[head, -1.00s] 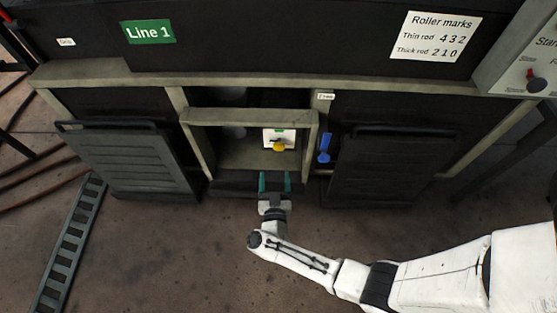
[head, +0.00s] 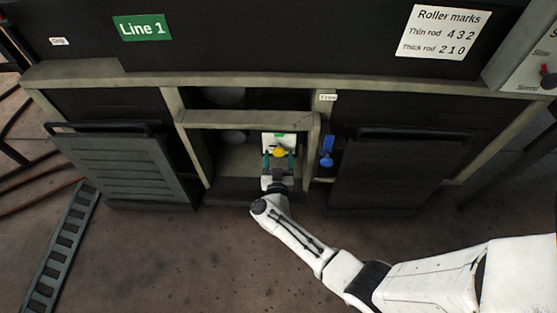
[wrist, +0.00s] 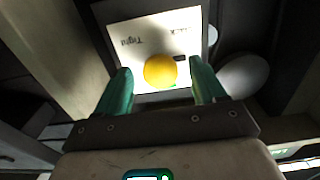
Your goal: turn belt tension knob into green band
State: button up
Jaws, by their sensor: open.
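The yellow belt tension knob (head: 279,153) sits on a white panel (head: 272,141) inside the open middle compartment of the machine. In the wrist view the knob (wrist: 160,71) shows as a round yellow cap between my fingers, with the white panel (wrist: 136,34) behind it. My gripper (head: 279,162) has green fingers and reaches into the compartment. It is open, and in the wrist view its fingertips (wrist: 161,80) stand apart on both sides of the knob, with a gap on each side. A small green patch shows on the panel's top edge; the pointer's position on the scale is unclear.
A pale frame bar (head: 245,117) crosses above the compartment, with uprights at both sides. A blue handle (head: 327,152) hangs just right of it. Dark slatted panels (head: 125,165) lean at left and right. A grey ladder-like rail (head: 62,250) lies on the floor.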

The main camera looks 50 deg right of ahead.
jog(key=shift+c, duration=0.4)
jog(key=c, duration=1)
jog(key=shift+o, duration=0.2)
jog(key=shift+m, duration=0.4)
jog(key=m+p, duration=0.1)
jog(key=m, duration=0.2)
jog(key=shift+m, duration=0.4)
jog(key=m, duration=0.4)
jog(key=shift+m, duration=0.3)
jog(key=m, duration=0.4)
jog(key=shift+a+b, duration=0.1)
jog(key=shift+b, duration=0.2)
jog(key=m, duration=0.4)
jog(key=shift+m+b, duration=0.3)
jog(key=shift+b, duration=0.05)
